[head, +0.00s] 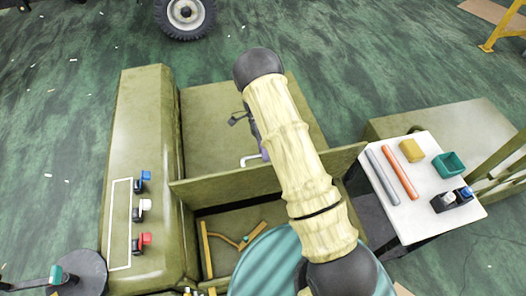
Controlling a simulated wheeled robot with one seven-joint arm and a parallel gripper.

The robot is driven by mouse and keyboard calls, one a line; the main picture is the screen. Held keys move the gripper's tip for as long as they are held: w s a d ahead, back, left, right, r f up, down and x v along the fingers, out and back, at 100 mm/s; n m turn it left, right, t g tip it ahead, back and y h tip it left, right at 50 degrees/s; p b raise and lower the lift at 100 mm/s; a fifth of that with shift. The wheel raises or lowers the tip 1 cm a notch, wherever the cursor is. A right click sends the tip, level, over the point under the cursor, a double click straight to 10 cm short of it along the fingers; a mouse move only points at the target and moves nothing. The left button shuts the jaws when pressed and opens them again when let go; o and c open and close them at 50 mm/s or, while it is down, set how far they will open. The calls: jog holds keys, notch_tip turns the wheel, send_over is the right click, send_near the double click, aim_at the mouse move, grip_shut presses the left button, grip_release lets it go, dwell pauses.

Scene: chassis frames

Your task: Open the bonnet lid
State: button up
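An olive-green panel (212,122), which looks like the bonnet lid, lies beyond an upright green plate (228,182) in the head view. A white bent handle (247,160) stands at the panel's near edge. My arm crosses in front and hides the panel's right part. The dark tip of my gripper (241,119) shows just left of the arm, above the panel and beyond the handle. Most of the gripper is hidden, so its opening and any contact cannot be told. A small purple piece (264,150) shows beside the arm near the handle.
Nearer me is an open bay with yellow struts (207,250). The left green fender (150,110) carries blue, white and red knobs. A white table (408,212) at right holds grey and orange rods, a yellow block and a teal tray. Green floor lies beyond.

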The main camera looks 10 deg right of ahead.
dwell(0.8)
jog(key=p+v, duration=0.3)
jog(key=v, duration=1.4)
jog(key=shift+r, duration=0.25)
jog(key=shift+w+f, duration=0.1)
